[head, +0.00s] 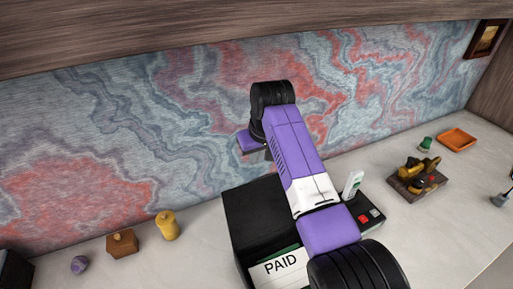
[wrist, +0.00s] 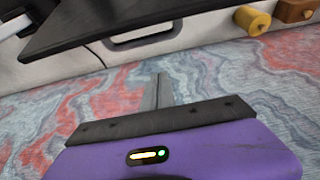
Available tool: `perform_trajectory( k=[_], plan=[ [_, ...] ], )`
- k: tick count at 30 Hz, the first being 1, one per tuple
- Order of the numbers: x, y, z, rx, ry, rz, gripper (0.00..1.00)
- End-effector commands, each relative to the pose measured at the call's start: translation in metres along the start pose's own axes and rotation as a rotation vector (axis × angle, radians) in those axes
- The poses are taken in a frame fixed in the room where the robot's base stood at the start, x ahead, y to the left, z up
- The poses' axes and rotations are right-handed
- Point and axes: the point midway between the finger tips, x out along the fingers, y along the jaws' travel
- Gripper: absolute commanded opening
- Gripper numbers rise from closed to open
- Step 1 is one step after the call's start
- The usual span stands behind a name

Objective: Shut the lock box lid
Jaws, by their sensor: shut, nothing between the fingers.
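The black lock box (head: 243,262) stands at the front centre of the desk in the head view. Its lid (head: 255,212) appears raised, a dark panel behind a white card marked PAID (head: 280,265). My arm covers part of the box's right side. In the wrist view a black slab, which looks like the lid (wrist: 110,24), crosses the top left. My gripper (wrist: 160,90) is shut and empty, its fingers apart from the slab in the picture. In the head view my purple hand is up behind the lid, near the wall, and its fingertips are hard to make out.
A dark base with a brass piece (head: 417,177) and an orange tray (head: 457,140) are right. The marbled wall (head: 150,130) rises close behind.

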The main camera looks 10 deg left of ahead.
Motion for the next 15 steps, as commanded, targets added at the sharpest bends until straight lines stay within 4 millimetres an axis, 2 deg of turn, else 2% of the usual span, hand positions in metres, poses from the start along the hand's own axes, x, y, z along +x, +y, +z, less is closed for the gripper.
perform_trajectory(
  k=[4, 15],
  plan=[
    [0.015, 0.0, 0.0, 0.0, -0.002, 0.0, 0.0],
    [0.005, 0.0, 0.025, 0.0, 0.0, 0.0, 0.0]
  ],
)
